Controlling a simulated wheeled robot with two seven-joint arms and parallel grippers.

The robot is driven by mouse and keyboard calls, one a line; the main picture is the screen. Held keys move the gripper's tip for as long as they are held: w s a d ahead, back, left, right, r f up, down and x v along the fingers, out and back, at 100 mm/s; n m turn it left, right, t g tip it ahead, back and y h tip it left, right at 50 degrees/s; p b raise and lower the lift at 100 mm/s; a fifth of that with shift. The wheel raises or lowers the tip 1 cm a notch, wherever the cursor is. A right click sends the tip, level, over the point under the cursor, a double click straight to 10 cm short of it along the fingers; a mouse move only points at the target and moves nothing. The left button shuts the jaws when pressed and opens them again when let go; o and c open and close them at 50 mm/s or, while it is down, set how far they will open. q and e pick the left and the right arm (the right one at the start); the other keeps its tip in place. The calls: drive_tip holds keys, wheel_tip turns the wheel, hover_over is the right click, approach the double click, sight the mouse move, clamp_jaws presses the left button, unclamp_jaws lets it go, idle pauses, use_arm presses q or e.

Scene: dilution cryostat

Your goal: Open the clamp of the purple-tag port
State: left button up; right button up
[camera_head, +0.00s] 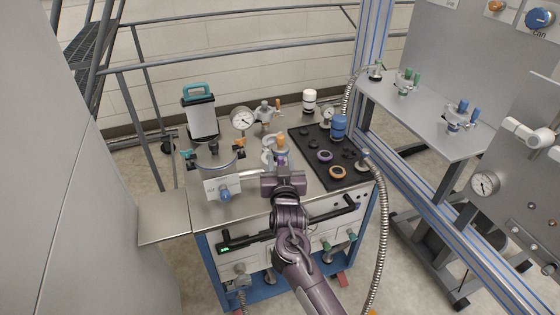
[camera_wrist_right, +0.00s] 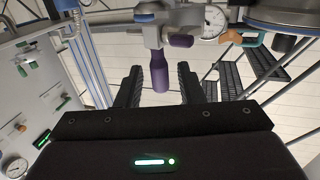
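My right gripper (camera_head: 283,174) reaches over the front of the steel cart, its fingers pointing away toward the fittings. In the right wrist view its two fingers (camera_wrist_right: 160,76) stand wide apart. A purple handle (camera_wrist_right: 159,70) shows between them, with a visible gap on each side. The handle joins a pale metal fitting (camera_wrist_right: 152,33), and a second purple piece (camera_wrist_right: 181,41) sits beside it. In the head view a small purple part (camera_head: 281,157) shows just beyond the gripper, below an orange part (camera_head: 281,141). The clamp's own state is hard to make out. My left gripper is out of view.
The steel cart top (camera_head: 240,206) carries a round gauge (camera_head: 243,119), a teal-handled canister (camera_head: 200,115) and a white card (camera_head: 222,188). A black mat (camera_head: 350,176) on the right holds purple and orange rings and a blue-capped container (camera_head: 338,127). A flexible metal hose (camera_head: 381,215) hangs at the right.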

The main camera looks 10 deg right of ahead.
drive_tip(key=s+a, duration=0.1)
drive_tip(key=s, duration=0.5)
drive_tip(key=shift+s+a+b, duration=0.2)
drive_tip(key=shift+s+b, duration=0.15)
drive_tip(key=shift+b, duration=0.1)
